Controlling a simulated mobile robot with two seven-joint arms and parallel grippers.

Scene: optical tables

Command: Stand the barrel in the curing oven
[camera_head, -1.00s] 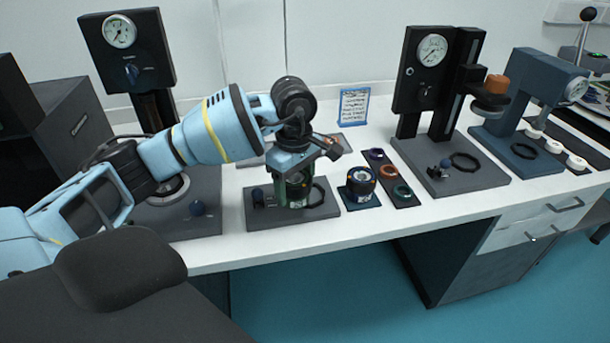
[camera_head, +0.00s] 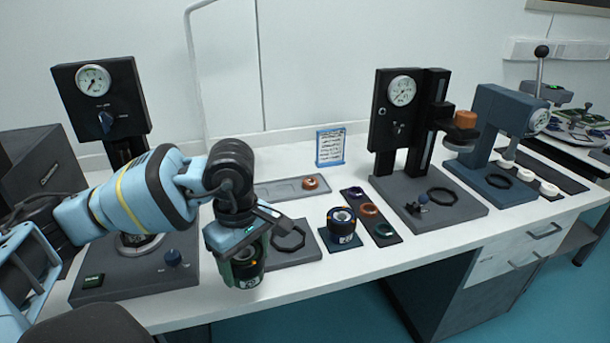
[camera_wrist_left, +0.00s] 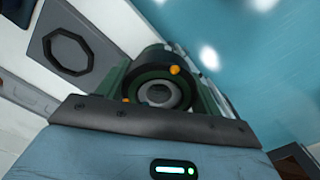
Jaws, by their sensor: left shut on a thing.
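My left gripper (camera_head: 238,246) is shut on a dark green and black barrel (camera_head: 247,270). It holds the barrel upright in front of the bench's front edge, clear of the grey plate with an octagonal ring (camera_head: 289,241). In the left wrist view the barrel (camera_wrist_left: 160,88) sits between the green jaws, its round open end and an orange dot showing. A dark box with a small label (camera_head: 48,200) at the left edge looks like the curing oven; its opening is hidden. My right gripper is not in view.
A gauge press (camera_head: 100,90) stands behind my left arm. Right of the barrel are a small round unit on a blue pad (camera_head: 342,222), a strip with coloured rings (camera_head: 384,238), another gauge press (camera_head: 395,110) and a blue-grey press (camera_head: 495,120). A sign (camera_head: 330,148) stands behind.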

